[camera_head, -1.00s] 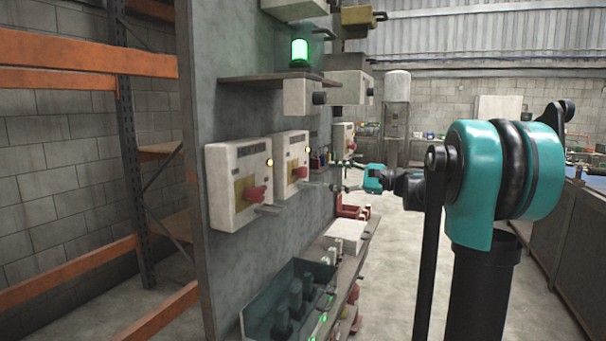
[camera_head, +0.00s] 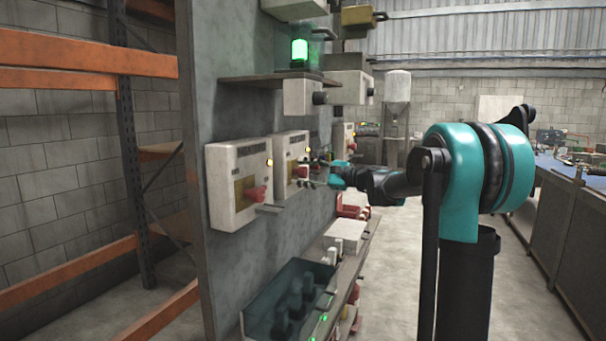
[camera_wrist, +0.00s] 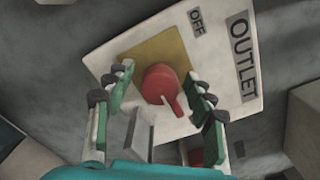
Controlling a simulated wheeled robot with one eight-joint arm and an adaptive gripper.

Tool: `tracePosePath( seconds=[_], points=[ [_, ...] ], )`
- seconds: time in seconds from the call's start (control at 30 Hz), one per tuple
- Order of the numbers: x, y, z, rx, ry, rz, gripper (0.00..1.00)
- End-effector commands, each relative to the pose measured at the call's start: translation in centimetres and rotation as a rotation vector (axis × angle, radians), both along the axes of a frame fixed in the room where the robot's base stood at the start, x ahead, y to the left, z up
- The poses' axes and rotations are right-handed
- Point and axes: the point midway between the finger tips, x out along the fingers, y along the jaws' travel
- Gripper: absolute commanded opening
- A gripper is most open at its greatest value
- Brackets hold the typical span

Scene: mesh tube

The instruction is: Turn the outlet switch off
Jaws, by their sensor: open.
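The outlet switch box (camera_wrist: 225,85) is a white panel with a yellow plate, marked OUTLET and OFF in the wrist view. Its red knob (camera_wrist: 159,84) has a handle that points to the lower right in that view, away from the OFF mark. My gripper (camera_wrist: 160,77) is open, with one finger on each side of the knob. I cannot tell whether the fingers touch it. In the head view, my gripper (camera_head: 314,172) is at the front of the second white switch box (camera_head: 286,150), partly covering its front.
A similar switch box with a red knob (camera_head: 230,187) stands nearer on the grey panel (camera_head: 232,110). A shelf with a green lamp (camera_head: 299,50) is above. A dark open bin (camera_head: 262,308) is below. The floor to the right is clear.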

Motion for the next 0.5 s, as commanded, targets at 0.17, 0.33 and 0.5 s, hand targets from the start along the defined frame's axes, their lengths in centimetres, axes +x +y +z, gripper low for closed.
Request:
tracePosePath(
  seconds=[0.17, 0.33, 0.5],
  points=[
    [-0.01, -0.02, 0.00, 0.000, 0.000, 0.000, 0.34],
    [-0.01, -0.03, -0.01, 0.000, 0.000, 0.000, 0.13],
    [-0.02, -0.03, -0.02, -0.001, -0.002, 0.000, 0.04]
  ],
)
